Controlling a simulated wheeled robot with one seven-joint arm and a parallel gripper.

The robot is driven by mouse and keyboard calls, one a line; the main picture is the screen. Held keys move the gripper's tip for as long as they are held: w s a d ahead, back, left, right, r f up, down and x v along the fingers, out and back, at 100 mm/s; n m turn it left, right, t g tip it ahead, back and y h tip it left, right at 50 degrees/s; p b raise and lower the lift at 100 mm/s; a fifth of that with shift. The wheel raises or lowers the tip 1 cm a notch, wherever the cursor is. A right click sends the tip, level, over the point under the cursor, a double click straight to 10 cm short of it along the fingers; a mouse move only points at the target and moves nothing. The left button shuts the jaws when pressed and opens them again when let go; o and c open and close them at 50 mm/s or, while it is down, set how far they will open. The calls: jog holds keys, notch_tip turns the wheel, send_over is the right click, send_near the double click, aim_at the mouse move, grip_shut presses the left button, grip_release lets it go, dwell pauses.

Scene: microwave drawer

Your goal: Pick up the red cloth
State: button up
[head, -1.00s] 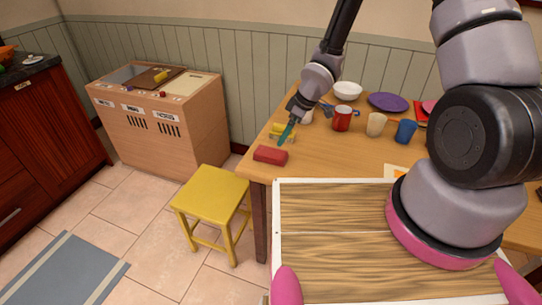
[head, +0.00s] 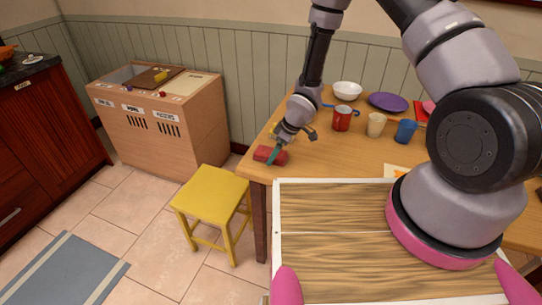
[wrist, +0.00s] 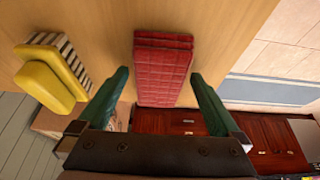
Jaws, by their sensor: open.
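The red cloth (wrist: 163,68) is a folded, quilted-looking block lying on the wooden table. In the head view the red cloth (head: 264,154) is near the table's left front corner, partly hidden by my gripper. My gripper (head: 273,156) is open and points down at it. In the wrist view the green fingers of my gripper (wrist: 160,88) are spread, one on each side of the cloth's near part. I cannot tell whether either finger touches it.
A yellow sponge-like object (wrist: 50,80) with a striped block lies left of the cloth in the wrist view. A red mug (head: 342,119), a beige cup (head: 376,125) and a blue cup (head: 405,131) stand to the right. A yellow stool (head: 210,191) stands beside the table (head: 330,156).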

jog(key=shift+c, duration=0.3)
jog(key=c, duration=1.1)
jog(key=shift+r, duration=0.1)
notch_tip(320, 180, up, 10)
jog(key=shift+f, duration=0.1)
